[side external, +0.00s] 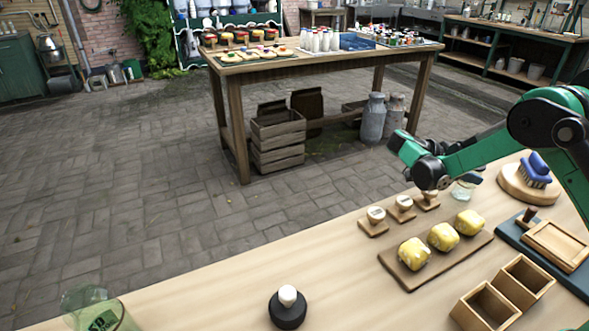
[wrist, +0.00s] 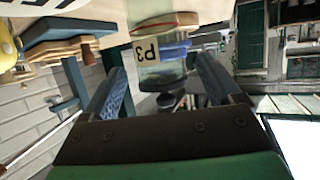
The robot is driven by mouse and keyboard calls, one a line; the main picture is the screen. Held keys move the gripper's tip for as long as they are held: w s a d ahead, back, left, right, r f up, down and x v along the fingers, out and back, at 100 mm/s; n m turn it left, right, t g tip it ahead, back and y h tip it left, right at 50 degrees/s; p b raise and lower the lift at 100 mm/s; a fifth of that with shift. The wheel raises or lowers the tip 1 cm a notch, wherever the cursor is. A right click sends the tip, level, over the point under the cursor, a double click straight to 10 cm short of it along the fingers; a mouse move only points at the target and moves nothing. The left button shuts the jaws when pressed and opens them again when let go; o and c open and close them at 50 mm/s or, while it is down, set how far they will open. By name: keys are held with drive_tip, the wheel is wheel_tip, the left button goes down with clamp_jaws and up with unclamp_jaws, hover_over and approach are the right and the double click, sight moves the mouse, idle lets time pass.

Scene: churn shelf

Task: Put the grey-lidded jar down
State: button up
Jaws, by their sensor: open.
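A clear glass jar (side external: 462,194) stands on the near wooden table, just by the end of my gripper (side external: 474,179). In the wrist view, which is upside down, a see-through jar (wrist: 160,76) with a pale label reading P3 lies in line with the gap between my fingers (wrist: 160,82). My gripper is open, with one blue finger on each side of the gap. I cannot tell if either finger touches the jar. A grey lid cannot be made out clearly in either view.
A blue brush (side external: 535,168) on a round wooden block (side external: 522,188) is close by. Wooden stamps (side external: 403,208), a board (side external: 402,268) with yellow butter pieces, and wooden boxes (side external: 488,308) are nearer. A black knobbed piece (side external: 287,310) and a glass vessel (side external: 105,315) stand left.

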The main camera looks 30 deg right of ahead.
drive_tip(key=w+a+r+n+t+y, duration=0.2)
drive_tip(key=a+r+n+t+y, duration=0.15)
drive_tip(key=a+r+n, duration=0.55)
drive_tip(key=s+a+n+t+y, duration=0.8)
drive_tip(key=s+a+n+y, duration=0.1)
drive_tip(key=a+n, duration=0.3)
drive_tip(key=shift+s+a+f+n+t, duration=0.3)
drive_tip(key=shift+s+f+n+t, duration=0.1)
drive_tip(key=shift+n, duration=0.3)
